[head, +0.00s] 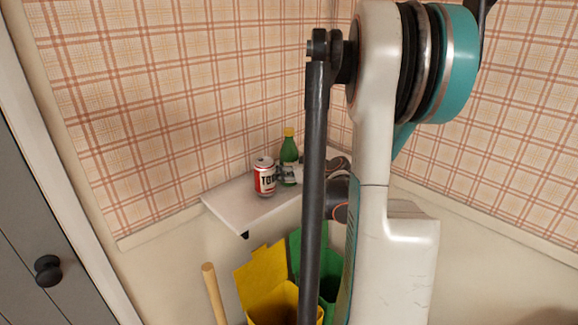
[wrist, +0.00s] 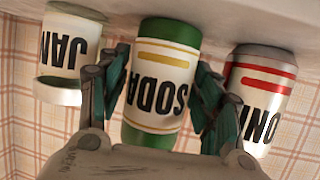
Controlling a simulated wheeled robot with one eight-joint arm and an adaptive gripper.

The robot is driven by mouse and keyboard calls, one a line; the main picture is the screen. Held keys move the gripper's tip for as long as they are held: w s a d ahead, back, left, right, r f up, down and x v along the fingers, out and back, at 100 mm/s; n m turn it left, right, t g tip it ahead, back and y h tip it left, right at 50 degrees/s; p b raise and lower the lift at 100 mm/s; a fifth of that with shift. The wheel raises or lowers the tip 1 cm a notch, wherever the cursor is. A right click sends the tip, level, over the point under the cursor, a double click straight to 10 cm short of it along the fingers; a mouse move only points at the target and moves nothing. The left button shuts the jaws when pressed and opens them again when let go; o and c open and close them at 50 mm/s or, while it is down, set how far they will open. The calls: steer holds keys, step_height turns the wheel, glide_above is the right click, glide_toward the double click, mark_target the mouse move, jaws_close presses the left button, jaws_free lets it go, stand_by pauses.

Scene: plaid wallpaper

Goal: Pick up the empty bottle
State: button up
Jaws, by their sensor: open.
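The green bottle with a yellow cap (head: 289,150) stands upright on a small white corner shelf (head: 225,204) in the head view. In the wrist view, which is upside down, the bottle (wrist: 162,80) shows its cream label reading "SODA". My gripper (wrist: 164,88) is open, with one finger on each side of the bottle. Whether the fingers touch it I cannot tell. In the head view my gripper (head: 288,174) is partly seen in front of the bottle's lower part. I cannot see whether the bottle is empty.
A red and white tonic can (head: 265,177) stands close beside the bottle; it also shows in the wrist view (wrist: 262,92). A jar labelled "JAM" (wrist: 66,45) stands on the other side. Below the shelf are a yellow bin (head: 265,285), a green bin (head: 331,285) and a wooden stick (head: 214,292).

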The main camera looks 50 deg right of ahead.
steer(key=shift+w+d+f, duration=0.1)
steer(key=shift+w, duration=0.1)
steer(key=shift+c, duration=0.5)
steer(key=c, duration=0.9)
steer(key=shift+o, duration=0.2)
